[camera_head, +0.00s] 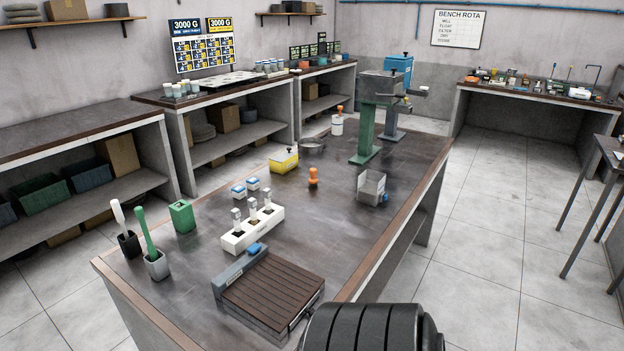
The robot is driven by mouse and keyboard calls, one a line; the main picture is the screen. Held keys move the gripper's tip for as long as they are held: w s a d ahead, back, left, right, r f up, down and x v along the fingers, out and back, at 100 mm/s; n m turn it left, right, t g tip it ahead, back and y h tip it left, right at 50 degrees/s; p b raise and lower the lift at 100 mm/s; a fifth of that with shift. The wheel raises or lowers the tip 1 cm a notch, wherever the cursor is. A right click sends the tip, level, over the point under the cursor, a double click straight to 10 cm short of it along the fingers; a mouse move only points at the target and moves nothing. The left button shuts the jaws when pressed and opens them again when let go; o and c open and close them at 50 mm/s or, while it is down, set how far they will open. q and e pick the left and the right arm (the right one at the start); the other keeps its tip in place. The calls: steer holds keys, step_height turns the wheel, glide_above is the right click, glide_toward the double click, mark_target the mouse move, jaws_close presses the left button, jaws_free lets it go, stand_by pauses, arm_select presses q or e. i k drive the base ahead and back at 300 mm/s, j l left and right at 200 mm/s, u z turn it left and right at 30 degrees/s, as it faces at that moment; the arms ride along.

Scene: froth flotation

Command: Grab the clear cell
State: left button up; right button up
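Neither of my grippers shows in the head view. A black ribbed part at the bottom edge appears to be mine, but no fingers show on it.
A green flotation machine stand (367,132) is behind the cell. An orange stopper-like piece (313,177) is to its left. A white rack with bottles (252,236) and a brown slatted tray (272,292) are nearer. Bench surface around the cell's front is clear.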

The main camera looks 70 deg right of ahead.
mark_target(372, 185)
steer(key=z, duration=2.75)
steer(key=i+l+z, duration=0.7)
steer(key=i, duration=0.25)
steer(key=i+l+z, duration=0.25)
steer(key=i, duration=0.3)
steer(key=i+z, duration=0.3)
steer(key=i, duration=0.25)
steer(key=i+u, duration=0.45)
steer(key=i+l+u, duration=0.25)
steer(key=u, duration=0.15)
steer(key=i+l+u, duration=0.45)
steer(key=j, duration=0.1)
